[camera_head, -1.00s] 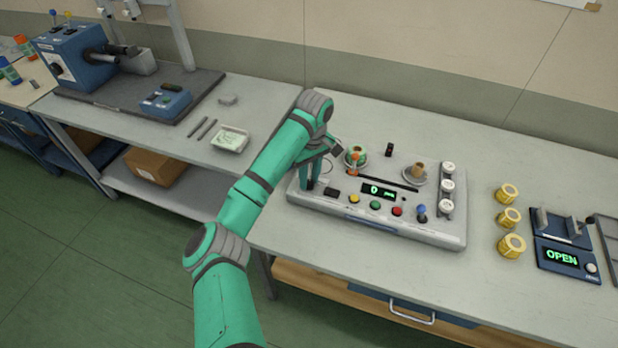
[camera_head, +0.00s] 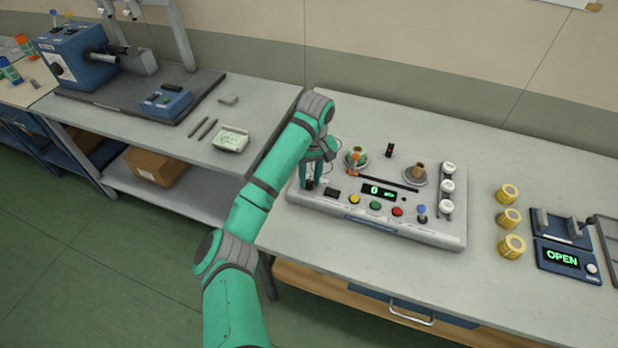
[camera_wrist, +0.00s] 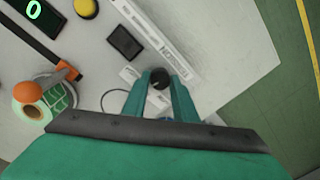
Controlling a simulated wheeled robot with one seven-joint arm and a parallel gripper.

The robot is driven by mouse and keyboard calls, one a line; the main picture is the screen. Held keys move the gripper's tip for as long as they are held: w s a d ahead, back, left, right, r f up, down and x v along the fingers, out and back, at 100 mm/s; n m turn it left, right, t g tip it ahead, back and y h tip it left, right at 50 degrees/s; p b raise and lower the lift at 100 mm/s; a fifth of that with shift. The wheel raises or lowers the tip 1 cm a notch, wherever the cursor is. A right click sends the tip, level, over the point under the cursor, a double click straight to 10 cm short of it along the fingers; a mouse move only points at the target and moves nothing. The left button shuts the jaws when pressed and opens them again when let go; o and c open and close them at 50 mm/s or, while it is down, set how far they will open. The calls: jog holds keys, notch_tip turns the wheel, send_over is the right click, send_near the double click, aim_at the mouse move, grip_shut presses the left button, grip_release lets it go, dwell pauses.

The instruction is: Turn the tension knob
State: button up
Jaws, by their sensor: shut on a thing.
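The tension knob (camera_wrist: 159,78) is a small dark round knob at the end of the rewinder panel, seen in the wrist view between my fingertips. My gripper (camera_wrist: 159,88) is shut on it, with a teal finger on either side. In the head view my gripper (camera_head: 311,182) reaches down at the left end of the grey rewinder (camera_head: 430,232), and the knob is mostly hidden there by the fingers. The rewinder's display (camera_head: 378,191) shows a green 0.
An orange-tipped guide arm (camera_head: 353,172) and a green-and-white roll (camera_wrist: 28,112) lie close to my gripper. Coloured buttons (camera_head: 375,206) line the panel front. Yellow rolls (camera_head: 508,218) and a blue device reading OPEN (camera_head: 567,258) stand to the right.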

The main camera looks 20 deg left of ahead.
aim_at(312, 183)
jog(key=m, duration=0.5)
jog(key=shift+s+f, duration=0.1)
jog(key=shift+f, duration=0.05)
jog(key=shift+m, duration=0.3)
dwell(0.3)
jog(key=o, duration=1)
jog(key=shift+o, duration=0.2)
jog(key=shift+r, duration=0.65)
notch_tip(312, 183, up, 10)
jog(key=shift+d+f, duration=0.2)
jog(key=shift+d, duration=0.15)
